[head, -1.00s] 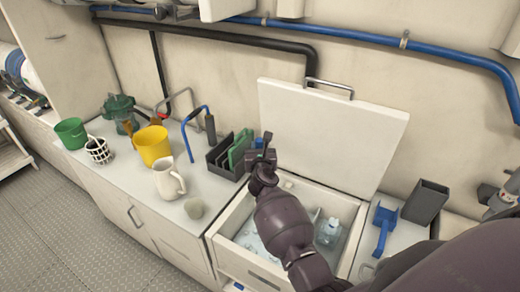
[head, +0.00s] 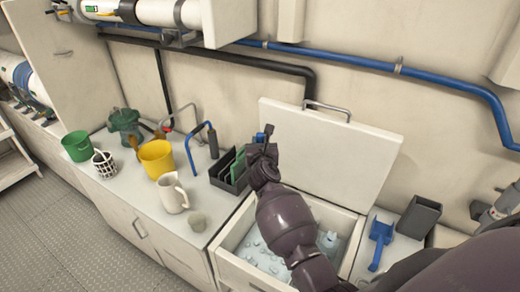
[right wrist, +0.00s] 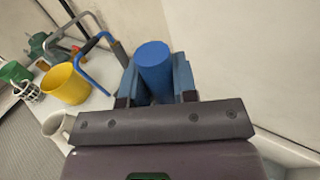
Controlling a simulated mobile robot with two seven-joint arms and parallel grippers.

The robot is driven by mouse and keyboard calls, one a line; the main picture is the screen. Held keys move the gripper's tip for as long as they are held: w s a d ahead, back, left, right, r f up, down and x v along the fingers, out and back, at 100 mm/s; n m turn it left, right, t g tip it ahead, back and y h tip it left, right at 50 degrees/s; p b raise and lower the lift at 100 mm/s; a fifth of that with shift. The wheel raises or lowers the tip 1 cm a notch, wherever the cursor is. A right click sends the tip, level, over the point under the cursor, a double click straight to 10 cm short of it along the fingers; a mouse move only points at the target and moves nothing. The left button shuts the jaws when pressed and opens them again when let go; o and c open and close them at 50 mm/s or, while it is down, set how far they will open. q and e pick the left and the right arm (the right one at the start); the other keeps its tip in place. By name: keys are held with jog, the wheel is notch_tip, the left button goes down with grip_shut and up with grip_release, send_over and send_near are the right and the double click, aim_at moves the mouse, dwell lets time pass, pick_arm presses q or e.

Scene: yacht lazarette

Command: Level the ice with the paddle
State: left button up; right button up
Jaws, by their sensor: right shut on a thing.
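My right gripper (head: 264,150) is shut on a blue round handle (right wrist: 152,68), held upright between the fingers in the right wrist view. Only a small blue part of it shows in the head view, and its lower end is hidden, so I cannot tell whether it is the paddle. The gripper is above the back left of the open ice box (head: 228,236). Pale ice lumps (head: 256,250) lie inside, partly covered by my right arm. My left gripper is out of view.
The box lid (head: 335,155) stands raised behind. A dark rack with green boards (head: 226,180), a cream jug (head: 171,194), a yellow bucket (head: 156,158) and a blue tap-like tube (head: 189,150) stand left. A blue scoop (head: 380,240) and grey bin (head: 419,216) are right.

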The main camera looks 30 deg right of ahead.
jog(key=shift+r, duration=6.05)
